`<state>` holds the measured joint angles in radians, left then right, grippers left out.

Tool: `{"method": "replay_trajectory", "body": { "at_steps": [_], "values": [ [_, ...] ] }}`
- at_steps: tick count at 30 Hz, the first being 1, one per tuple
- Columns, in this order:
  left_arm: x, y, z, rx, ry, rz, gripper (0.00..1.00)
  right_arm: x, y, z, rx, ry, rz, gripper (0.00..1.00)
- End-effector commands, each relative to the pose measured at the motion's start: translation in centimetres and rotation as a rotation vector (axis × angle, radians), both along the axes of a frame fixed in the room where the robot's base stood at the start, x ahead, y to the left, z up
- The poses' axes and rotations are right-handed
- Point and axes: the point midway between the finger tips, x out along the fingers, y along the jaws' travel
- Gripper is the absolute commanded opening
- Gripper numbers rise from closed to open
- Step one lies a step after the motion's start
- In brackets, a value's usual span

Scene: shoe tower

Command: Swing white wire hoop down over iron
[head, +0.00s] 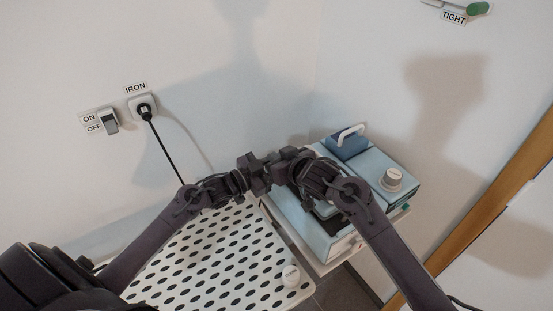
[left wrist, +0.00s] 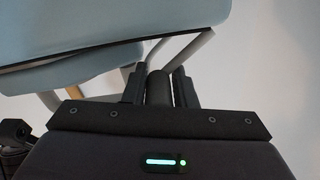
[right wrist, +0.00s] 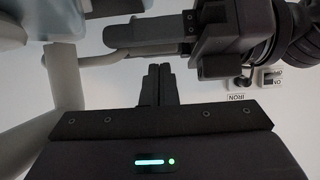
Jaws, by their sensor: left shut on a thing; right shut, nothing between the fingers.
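The light blue iron and its station (head: 290,222) stand at the right end of the ironing board, largely hidden behind my right arm. Light blue bodies also fill the top of the left wrist view (left wrist: 120,22); I cannot tell iron from station there. The white wire hoop (right wrist: 65,75) shows as a pale tube at the left of the right wrist view, and my arms hide most of it in the head view. My left gripper (left wrist: 158,78) is shut on the hoop tube. My right gripper (right wrist: 155,72) is shut and empty, close to the left one.
The perforated ironing board (head: 215,250) carries a white knob (head: 291,275) near its front corner. A dial (head: 391,179) and a blue tank (head: 347,142) with a white handle sit on the station. A plug (head: 145,108) and an ON/OFF switch (head: 109,121) are on the wall.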

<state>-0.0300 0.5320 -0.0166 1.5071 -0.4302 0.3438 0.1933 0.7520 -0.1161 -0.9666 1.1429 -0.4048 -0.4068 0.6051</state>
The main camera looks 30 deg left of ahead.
Motion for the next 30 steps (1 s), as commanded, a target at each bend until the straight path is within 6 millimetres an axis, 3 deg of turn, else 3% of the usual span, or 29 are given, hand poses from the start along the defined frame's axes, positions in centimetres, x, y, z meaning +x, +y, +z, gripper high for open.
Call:
{"method": "replay_trajectory", "body": {
  "at_steps": [1,12,26,27,30],
  "values": [
    [-0.6,-0.8,-1.5,-0.007,0.037,-0.017,0.0,0.0,-0.1,-0.3,0.0,0.001,0.0,0.0],
    [-0.6,-0.8,-1.5,-0.007,0.037,-0.017,0.0,0.0,-0.1,-0.5,0.001,0.0,0.0,0.0],
    [-0.6,-0.8,-1.5,-0.008,0.036,-0.017,0.0,-0.4,-0.7,-2.2,0.045,-0.027,-0.001,0.0],
    [-0.6,-0.8,-1.5,-0.008,0.036,-0.017,0.26,-0.4,-0.8,-2.2,0.043,-0.026,-0.001,0.0],
    [-0.6,-0.7,-1.4,-0.008,0.035,-0.016,0.39,-0.4,-0.8,-2.3,0.043,-0.025,-0.001,0.0]
  ]
}}
